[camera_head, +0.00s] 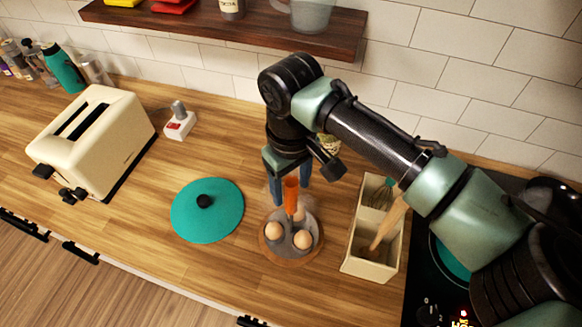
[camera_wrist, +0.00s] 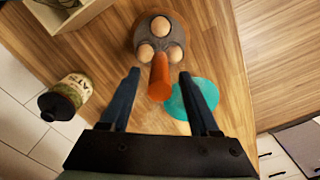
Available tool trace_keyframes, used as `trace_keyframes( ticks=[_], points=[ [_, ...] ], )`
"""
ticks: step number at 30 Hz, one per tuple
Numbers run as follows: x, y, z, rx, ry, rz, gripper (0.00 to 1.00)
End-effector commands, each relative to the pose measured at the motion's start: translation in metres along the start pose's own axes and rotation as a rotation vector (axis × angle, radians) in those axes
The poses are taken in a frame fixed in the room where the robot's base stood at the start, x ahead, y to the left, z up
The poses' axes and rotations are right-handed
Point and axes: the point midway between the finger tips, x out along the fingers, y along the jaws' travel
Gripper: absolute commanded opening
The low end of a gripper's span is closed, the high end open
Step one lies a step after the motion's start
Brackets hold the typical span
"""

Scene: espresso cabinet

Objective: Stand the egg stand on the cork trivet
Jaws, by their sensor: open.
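The grey egg stand (camera_head: 287,244) is upright with an orange post (camera_head: 291,196) and several eggs on it. The brown cork trivet (camera_head: 270,254) shows as a rim under the stand's near side; the stand hides most of it. The stand appears to rest on the trivet. My gripper (camera_head: 288,187) is above the stand, pointing down, with its two blue fingers apart on either side of the orange post. In the wrist view the open fingers (camera_wrist: 159,75) flank the post (camera_wrist: 160,80) with gaps, and the stand (camera_wrist: 175,32) lies beyond them.
A teal lid (camera_head: 207,211) lies left of the stand. A cream utensil box (camera_head: 366,265) stands close on the right. A toaster (camera_head: 92,140) is at far left. A jar (camera_wrist: 62,103) is behind the stand. A shelf (camera_head: 230,28) overhangs the back.

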Motion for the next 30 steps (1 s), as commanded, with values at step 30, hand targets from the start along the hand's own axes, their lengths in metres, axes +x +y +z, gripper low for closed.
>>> trace_keyframes(
  ticks=[30],
  points=[
    [-0.117, -0.005, -0.007, -0.014, 0.03, 0.002, 0.62]
  ],
)
